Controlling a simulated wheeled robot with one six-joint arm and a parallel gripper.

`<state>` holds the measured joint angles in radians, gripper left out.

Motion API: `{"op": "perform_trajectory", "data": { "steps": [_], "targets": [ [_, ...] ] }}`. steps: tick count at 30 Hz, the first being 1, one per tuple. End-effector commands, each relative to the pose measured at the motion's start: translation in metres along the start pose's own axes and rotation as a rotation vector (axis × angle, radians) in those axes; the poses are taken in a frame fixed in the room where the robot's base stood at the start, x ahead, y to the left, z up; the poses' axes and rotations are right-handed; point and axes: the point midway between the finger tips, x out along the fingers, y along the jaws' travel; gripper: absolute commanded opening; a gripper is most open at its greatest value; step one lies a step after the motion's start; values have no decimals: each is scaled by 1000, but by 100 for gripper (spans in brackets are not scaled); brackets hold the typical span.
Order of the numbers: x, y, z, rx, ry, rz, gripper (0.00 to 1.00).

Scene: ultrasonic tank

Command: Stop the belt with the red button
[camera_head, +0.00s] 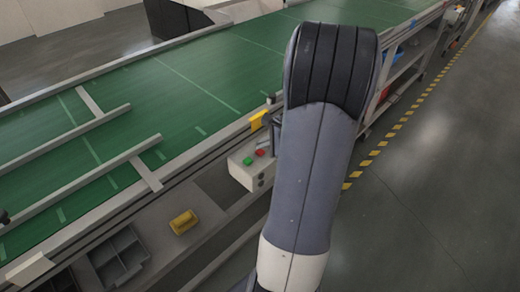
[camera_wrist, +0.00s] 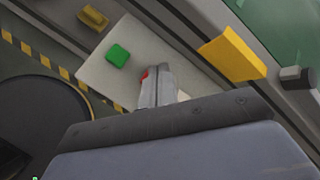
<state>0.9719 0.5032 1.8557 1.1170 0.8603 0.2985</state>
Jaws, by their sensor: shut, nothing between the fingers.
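A pale control box (camera_head: 245,176) is mounted on the near side of the green conveyor belt (camera_head: 180,85). The green button (camera_head: 247,161) and the red button (camera_head: 260,153) sit on its top face. In the wrist view the box (camera_wrist: 105,72) carries the green button (camera_wrist: 118,55) in plain sight. Only a small sliver of the red button (camera_wrist: 145,74) shows beside my gripper (camera_wrist: 158,72), whose fingers are shut and empty. The fingertips are over or at the red button; I cannot tell whether they touch it. In the head view my arm hides most of the gripper.
A yellow tab (camera_head: 259,119) stands on the belt's edge beyond the box; it shows in the wrist view (camera_wrist: 232,57) close to the gripper, with a dark cylinder (camera_wrist: 297,78) beside it. A yellow object (camera_head: 183,222) lies on the lower shelf. The floor at right is clear.

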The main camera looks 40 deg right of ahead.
Motion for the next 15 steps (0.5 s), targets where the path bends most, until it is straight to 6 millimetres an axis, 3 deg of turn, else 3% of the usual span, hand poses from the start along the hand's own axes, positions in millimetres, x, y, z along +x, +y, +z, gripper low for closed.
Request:
{"op": "perform_trajectory", "data": {
  "steps": [15],
  "targets": [
    [-7, -6, 5, -1, 0, -1, 0]
  ]
}}
